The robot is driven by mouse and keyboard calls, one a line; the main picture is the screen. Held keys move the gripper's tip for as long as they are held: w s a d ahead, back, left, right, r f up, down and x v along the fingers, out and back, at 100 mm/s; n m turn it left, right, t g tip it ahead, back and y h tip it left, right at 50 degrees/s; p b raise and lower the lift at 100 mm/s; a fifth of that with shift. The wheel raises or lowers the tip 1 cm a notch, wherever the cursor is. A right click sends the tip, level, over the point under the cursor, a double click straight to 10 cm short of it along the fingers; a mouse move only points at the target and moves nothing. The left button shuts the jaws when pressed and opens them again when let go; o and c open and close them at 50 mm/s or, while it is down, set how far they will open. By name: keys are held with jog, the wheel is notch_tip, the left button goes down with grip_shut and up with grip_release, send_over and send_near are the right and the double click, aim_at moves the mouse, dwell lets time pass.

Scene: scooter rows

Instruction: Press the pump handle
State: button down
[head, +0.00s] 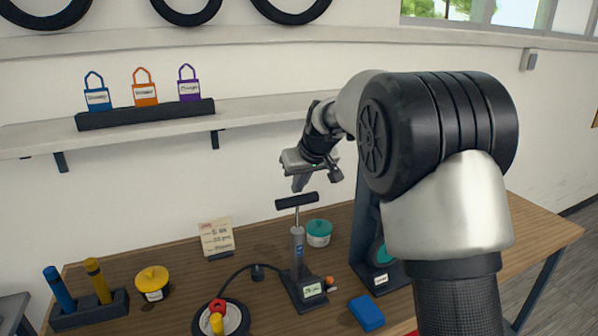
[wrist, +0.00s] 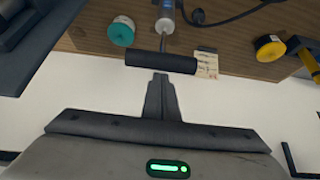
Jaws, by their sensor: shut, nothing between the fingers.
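The pump stands upright on the wooden bench, with a grey cylinder (head: 297,250) on a dark base and a thin rod rising from it. Its black T-shaped handle (head: 297,201) is raised on the rod. My gripper (head: 299,184) is shut and empty, just above the handle in the head view. In the wrist view the shut fingertips (wrist: 160,77) point toward the middle of the black handle bar (wrist: 161,62). Whether they touch it I cannot tell. The pump's cylinder also shows at the top of the wrist view (wrist: 165,10).
A teal-lidded tub (head: 319,233) stands close behind the pump. A yellow-lidded tub (head: 152,283), a price card (head: 217,238), a small wheel (head: 220,318) and a blue block (head: 366,313) are on the bench. A dark upright stand (head: 366,235) is right of the pump. A wall shelf (head: 260,112) runs behind.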

aim_at(298, 197)
jog(key=shift+f, duration=0.3)
notch_tip(298, 197, down, 8)
jog(key=b, duration=0.6)
jog(key=shift+s+f, duration=0.1)
jog(key=shift+f, duration=0.15)
jog(key=shift+r, duration=0.15)
jog(key=r+p, duration=0.2)
jog(key=r, duration=0.1)
jog(key=r+p, duration=0.1)
jog(key=r, duration=0.1)
jog(key=shift+w+a, duration=0.1)
jog(key=shift+w, duration=0.2)
jog(key=b+v, duration=0.1)
jog(key=v, duration=0.8)
jog(key=shift+s, duration=0.15)
jog(key=shift+r, duration=0.15)
dwell(0.5)
